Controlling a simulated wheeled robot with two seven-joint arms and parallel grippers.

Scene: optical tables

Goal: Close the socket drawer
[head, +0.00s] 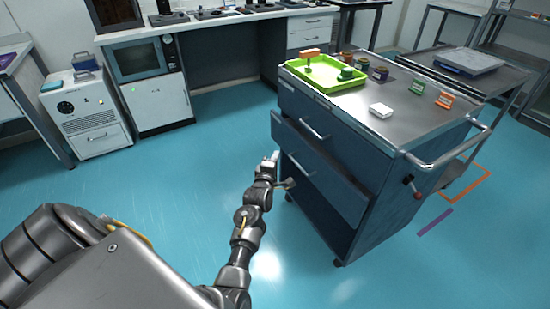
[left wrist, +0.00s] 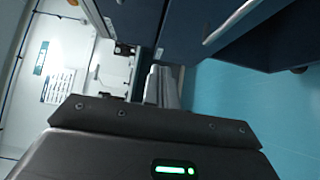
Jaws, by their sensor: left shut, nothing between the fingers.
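The dark blue tool cart (head: 345,115) stands right of centre with its drawer fronts facing me. One drawer (head: 335,183) sticks out from the cart's front, its bar handle visible at the left; I see no readable label on it. My left gripper (head: 275,157) is shut and empty, just left of this drawer's front. I cannot tell whether it touches the drawer. In the left wrist view the shut fingers (left wrist: 163,85) show beside a dark blue drawer front with a bar handle (left wrist: 235,20). My right gripper is not in view.
A push handle (head: 455,148) juts from the cart's right end. The blue floor (head: 190,165) left of the cart is clear. A workbench (head: 215,22) stands behind.

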